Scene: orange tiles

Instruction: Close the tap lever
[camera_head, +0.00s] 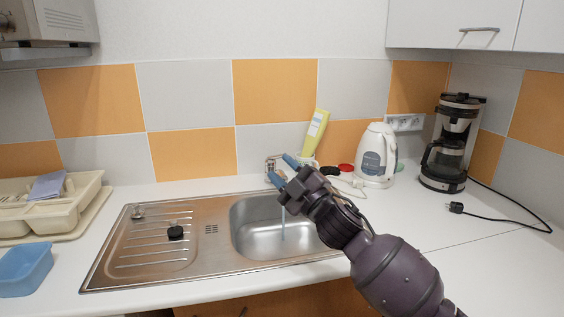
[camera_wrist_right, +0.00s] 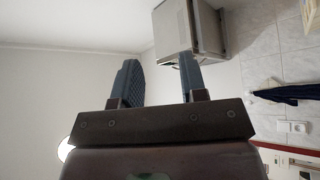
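The tap (camera_head: 270,164) stands at the back edge of the steel sink (camera_head: 150,272). Only a small metal part of it shows; my right gripper hides most of it, and I cannot make out the lever. A thin stream of water (camera_head: 283,225) falls into the basin. My right gripper (camera_head: 281,169) is at the tap, its two blue fingers apart, one on either side of the visible metal in this view. I cannot tell whether they touch it. In the right wrist view the gripper (camera_wrist_right: 160,78) is open, with nothing visible between the fingers. My left gripper is out of view.
Behind the sink are a yellow-green bottle (camera_head: 315,132), a white kettle (camera_head: 377,156) and a coffee maker (camera_head: 449,145) with a loose cord. A black plug (camera_head: 176,233) lies on the drainboard. A dish rack (camera_head: 60,211) and blue tub (camera_head: 25,272) are left. The right counter front is clear.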

